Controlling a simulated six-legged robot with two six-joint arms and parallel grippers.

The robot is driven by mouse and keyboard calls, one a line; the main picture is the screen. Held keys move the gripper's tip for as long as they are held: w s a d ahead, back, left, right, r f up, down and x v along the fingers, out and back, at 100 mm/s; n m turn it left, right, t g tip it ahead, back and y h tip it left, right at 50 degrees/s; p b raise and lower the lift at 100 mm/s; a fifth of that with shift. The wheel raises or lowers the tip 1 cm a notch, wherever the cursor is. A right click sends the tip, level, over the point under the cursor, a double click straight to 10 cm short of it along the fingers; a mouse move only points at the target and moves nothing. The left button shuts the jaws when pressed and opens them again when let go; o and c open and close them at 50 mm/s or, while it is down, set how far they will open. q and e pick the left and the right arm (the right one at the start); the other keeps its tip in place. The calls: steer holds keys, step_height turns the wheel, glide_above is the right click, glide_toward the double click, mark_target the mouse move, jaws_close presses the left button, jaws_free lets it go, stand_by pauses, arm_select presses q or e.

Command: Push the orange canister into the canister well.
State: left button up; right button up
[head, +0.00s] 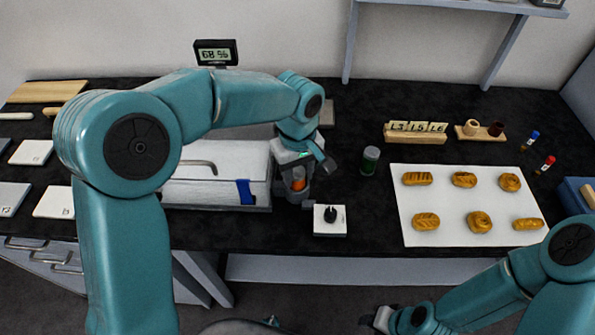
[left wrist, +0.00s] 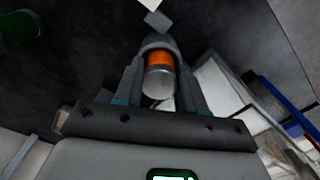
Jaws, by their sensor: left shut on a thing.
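The orange canister (head: 298,184) has an orange band and a grey end. It also shows in the left wrist view (left wrist: 160,60), where its grey end faces the camera. My left gripper (head: 298,176) is shut on the canister, with a finger on each side of it. The canister's lower part sits in or just over a dark grey round holder (head: 297,196), which looks like the canister well. I cannot tell how deep it is in there. My right gripper (head: 378,318) is low at the bottom edge, away from the bench, and its fingers are too unclear to read.
A white box (head: 215,190) with a blue strap stands just left of the canister. A white plate with a black knob (head: 330,222) lies in front, and a green-banded jar (head: 370,160) stands to the right. A white tray (head: 455,238) of pastries is further right.

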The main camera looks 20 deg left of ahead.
mark_target(297, 171)
arm_select(q)
steer(key=shift+f, duration=0.25)
steer(key=shift+f, duration=0.15)
steer(key=o, duration=1.1)
steer(key=shift+c, duration=0.2)
steer(key=shift+r, duration=0.3)
step_height(297, 171, up, 12)
steer(key=shift+p, duration=0.3)
